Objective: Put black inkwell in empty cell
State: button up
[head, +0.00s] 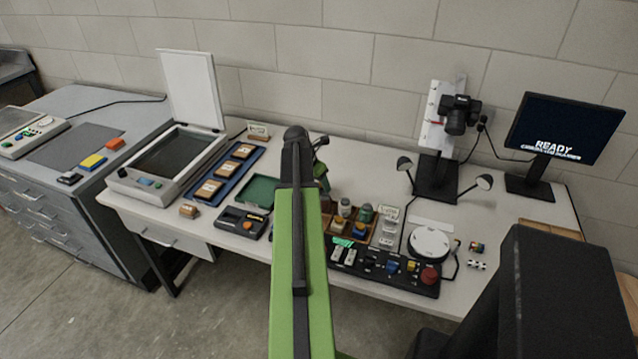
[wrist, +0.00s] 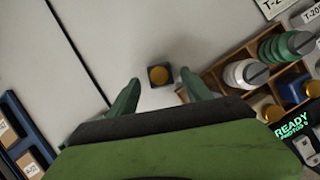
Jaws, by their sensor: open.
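The black inkwell (wrist: 159,76), a small dark square block with a round gold cap, stands on the pale table top in the wrist view. My gripper (wrist: 160,88) is open, with one finger on each side of the inkwell in the picture; I cannot tell how far above it the fingers are. A wooden compartment crate (wrist: 223,56) is just right of my gripper. Its cells hold a white jar (wrist: 245,73), a green jar (wrist: 280,47) and a blue item (wrist: 296,90). The crate's near left cell looks bare, partly hidden by my right finger. In the head view my arm hides the inkwell.
In the head view a blue tray (head: 228,172) with boxes and a scanner (head: 170,160) stand left. A control panel (head: 390,273) lies in front of the crate (head: 368,241). A round white turntable (head: 428,243), camera stand (head: 437,178) and monitor (head: 565,128) stand right.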

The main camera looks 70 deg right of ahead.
jog(key=p+v, duration=0.7)
jog(key=v, duration=0.2)
jog(key=shift+r+p, duration=0.35)
jog(key=shift+r, duration=0.05)
jog(key=w+a+f+m+t+y, duration=0.15)
jog(key=w+a+m, duration=0.45)
jog(key=w+a, duration=1.6)
jog(key=w+a+m+y, duration=0.1)
jog(key=a, duration=0.9)
jog(key=w+a+m, duration=0.2)
jog(key=a, duration=0.9)
jog(key=shift+w+m+y, duration=0.2)
jog(key=shift+m+y, duration=0.1)
jog(key=shift+y, duration=0.05)
jog(key=shift+o, duration=0.3)
jog(key=s+a+m+y, duration=0.1)
jog(key=a+m, duration=0.3)
jog(key=a, duration=1.6)
jog(key=shift+m, duration=0.3)
jog(key=shift+f, duration=0.2)
